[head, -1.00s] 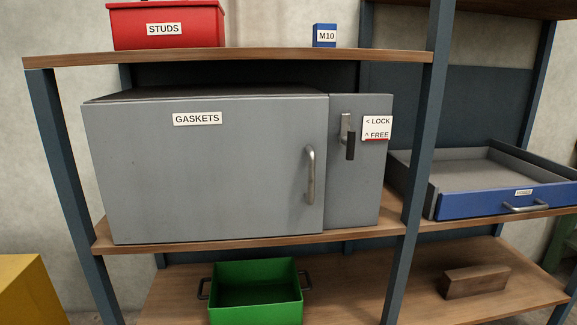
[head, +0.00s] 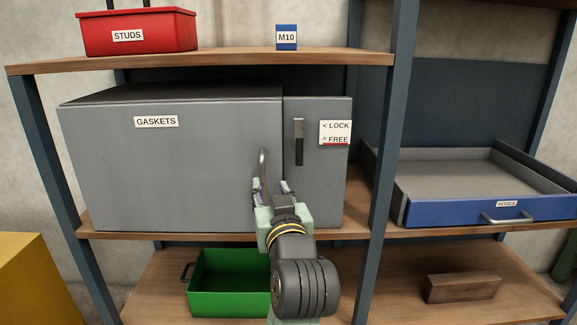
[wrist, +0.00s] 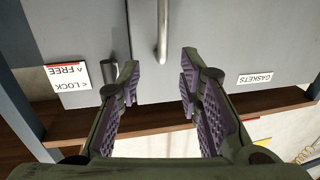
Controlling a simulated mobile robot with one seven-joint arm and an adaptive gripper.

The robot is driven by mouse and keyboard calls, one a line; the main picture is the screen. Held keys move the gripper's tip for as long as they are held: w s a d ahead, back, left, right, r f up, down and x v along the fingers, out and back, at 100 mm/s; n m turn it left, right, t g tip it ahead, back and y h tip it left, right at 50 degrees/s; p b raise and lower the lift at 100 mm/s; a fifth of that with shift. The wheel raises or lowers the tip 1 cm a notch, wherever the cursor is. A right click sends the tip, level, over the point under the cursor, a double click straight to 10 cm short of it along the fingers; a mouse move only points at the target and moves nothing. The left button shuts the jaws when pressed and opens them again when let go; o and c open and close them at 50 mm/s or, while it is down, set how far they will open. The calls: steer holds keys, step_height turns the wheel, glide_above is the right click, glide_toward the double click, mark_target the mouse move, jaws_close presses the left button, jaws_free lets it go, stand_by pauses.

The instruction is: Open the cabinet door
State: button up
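The grey cabinet (head: 170,180) with a GASKETS label stands on the middle shelf, its door shut. The door's upright bar handle (head: 263,163) is near the door's right edge; its lower part is hidden behind my gripper. My gripper (head: 272,187) is open in front of it. In the wrist view the handle (wrist: 162,35) lies in the gap between my fingertips (wrist: 160,60), with space on both sides.
A red STUDS bin (head: 140,35) and blue M10 box (head: 286,37) sit on the top shelf. A green bin (head: 225,285) is below. A shelf post (head: 385,150) and a blue-fronted drawer (head: 490,209) are to the right. Space before the door's left part looks clear.

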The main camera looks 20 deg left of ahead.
mark_target(263, 171)
steer(key=p+x, duration=0.5)
steer(key=x, duration=0.5)
steer(key=shift+w+a, duration=0.2)
steer(key=shift+a, duration=0.15)
steer(key=shift+c, duration=0.3)
jaws_close()
